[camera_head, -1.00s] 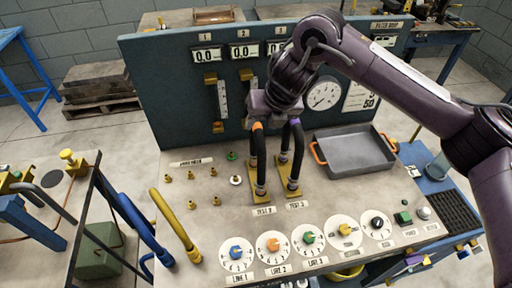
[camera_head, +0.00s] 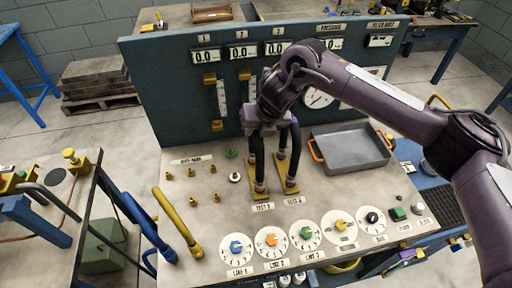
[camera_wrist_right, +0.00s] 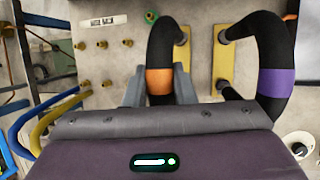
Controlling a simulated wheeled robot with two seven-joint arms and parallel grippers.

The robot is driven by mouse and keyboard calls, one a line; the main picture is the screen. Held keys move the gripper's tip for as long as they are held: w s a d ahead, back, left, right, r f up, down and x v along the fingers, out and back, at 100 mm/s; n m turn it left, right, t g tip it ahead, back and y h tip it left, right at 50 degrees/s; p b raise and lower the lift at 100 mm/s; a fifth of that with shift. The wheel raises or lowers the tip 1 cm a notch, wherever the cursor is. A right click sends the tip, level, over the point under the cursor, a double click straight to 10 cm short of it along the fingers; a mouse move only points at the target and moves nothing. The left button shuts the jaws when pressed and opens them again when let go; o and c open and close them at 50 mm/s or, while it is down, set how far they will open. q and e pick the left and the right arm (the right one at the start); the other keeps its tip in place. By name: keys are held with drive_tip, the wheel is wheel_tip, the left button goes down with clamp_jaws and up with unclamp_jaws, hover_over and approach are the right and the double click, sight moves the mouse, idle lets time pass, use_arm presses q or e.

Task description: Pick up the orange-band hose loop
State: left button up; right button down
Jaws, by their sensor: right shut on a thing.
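The orange-band hose loop is a black hose (camera_head: 258,160) standing on a brass plate at the left of two test stations on the bench. Its orange band (camera_wrist_right: 159,81) shows in the right wrist view, between my fingers. My right gripper (camera_head: 258,130) is shut on this loop near its top and covers the band in the head view. A second black hose loop (camera_head: 295,145) stands just to the right; its purple band (camera_wrist_right: 276,82) shows in the right wrist view, apart from my fingers. The lower end of the orange-band loop is still at its plate. My left gripper is not in view.
A grey tray (camera_head: 351,168) with orange handles lies right of the loops. Several small brass fittings (camera_head: 192,199) stand to the left. Labelled dials (camera_head: 236,247) line the front. The upright gauge panel (camera_head: 160,85) rises close behind.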

drive_tip(key=shift+r, duration=0.15)
drive_tip(key=shift+w+r, duration=0.1)
drive_tip(key=shift+r, duration=0.15)
wheel_tip(320, 180, up, 6)
drive_tip(key=shift+r+b, duration=0.25)
drive_tip(key=shift+b, duration=0.75)
wheel_tip(320, 180, up, 13)
drive_tip(key=shift+f, duration=0.15)
